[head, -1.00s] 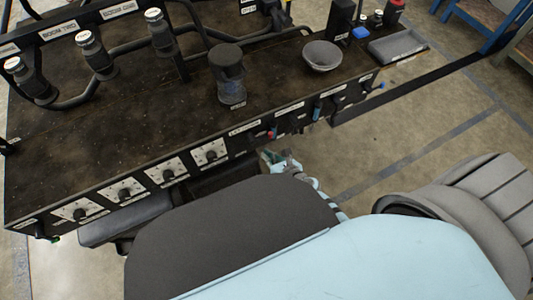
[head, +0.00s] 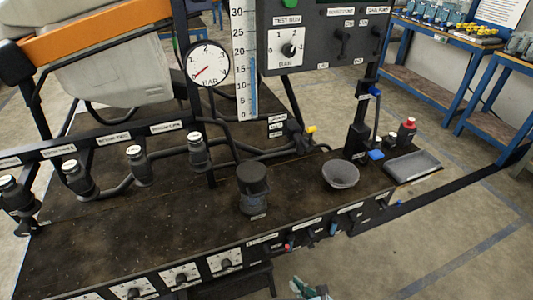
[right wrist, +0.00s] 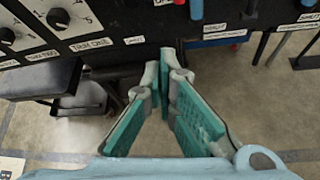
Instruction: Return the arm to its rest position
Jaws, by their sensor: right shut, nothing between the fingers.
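My right gripper (head: 308,292) shows at the bottom edge of the head view, in front of the bench's front panel and below it. In the right wrist view the right gripper (right wrist: 165,62) has its teal-padded fingers brought together at the tips, shut with nothing between them. The front panel with its dials and labels lies beyond the fingertips in that view. Most of the right arm is out of the head view. My left gripper is not in view.
A pressure gauge (head: 208,64) and control box (head: 330,45) stand behind. Floor (head: 440,230) at right is clear.

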